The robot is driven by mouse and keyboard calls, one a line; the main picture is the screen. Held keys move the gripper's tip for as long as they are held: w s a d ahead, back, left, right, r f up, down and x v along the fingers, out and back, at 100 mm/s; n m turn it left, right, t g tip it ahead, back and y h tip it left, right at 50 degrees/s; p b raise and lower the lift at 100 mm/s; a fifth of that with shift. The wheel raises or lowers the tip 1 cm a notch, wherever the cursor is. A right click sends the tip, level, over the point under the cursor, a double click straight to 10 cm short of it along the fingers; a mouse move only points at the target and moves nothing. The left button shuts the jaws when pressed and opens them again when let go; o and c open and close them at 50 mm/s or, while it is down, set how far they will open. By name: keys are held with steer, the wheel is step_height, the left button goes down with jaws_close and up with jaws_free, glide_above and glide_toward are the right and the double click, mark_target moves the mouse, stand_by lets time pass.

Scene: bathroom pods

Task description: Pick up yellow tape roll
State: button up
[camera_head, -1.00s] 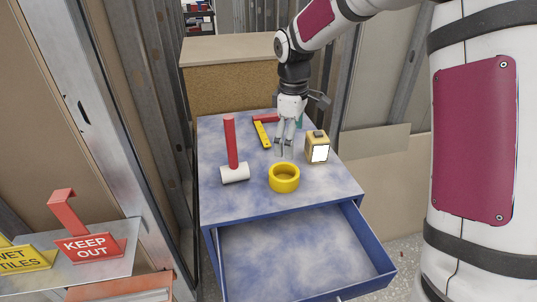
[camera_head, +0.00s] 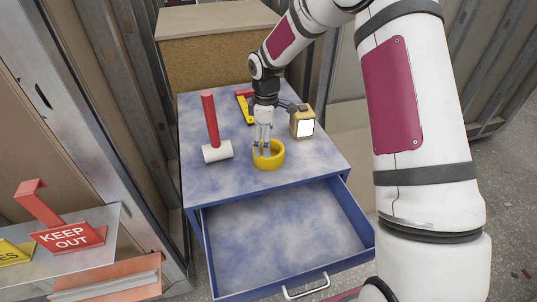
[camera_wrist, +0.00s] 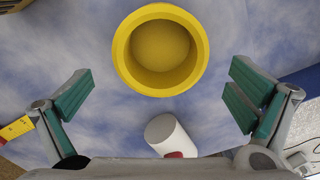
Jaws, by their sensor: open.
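The yellow tape roll (camera_head: 269,160) lies flat on the blue cabinet top, near its front edge. In the wrist view the yellow tape roll (camera_wrist: 123,52) shows as a thick ring, ahead of my fingers and between their lines. My gripper (camera_head: 263,146) is close above and behind the roll in the head view, pointing down. In the wrist view my gripper (camera_wrist: 160,92) is open, its green-padded fingers wide apart with nothing between the pads. Part of the roll's far rim is hidden behind my fingers in the head view.
An open, empty drawer (camera_head: 285,232) juts out in front. A keep-out sign (camera_head: 68,237) is at far left.

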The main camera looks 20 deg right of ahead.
steer(key=f, duration=0.5)
steer(key=shift+s+d, duration=0.2)
steer(key=shift+d, duration=0.15)
steer(key=shift+c, duration=0.2)
steer(key=c, duration=1.3)
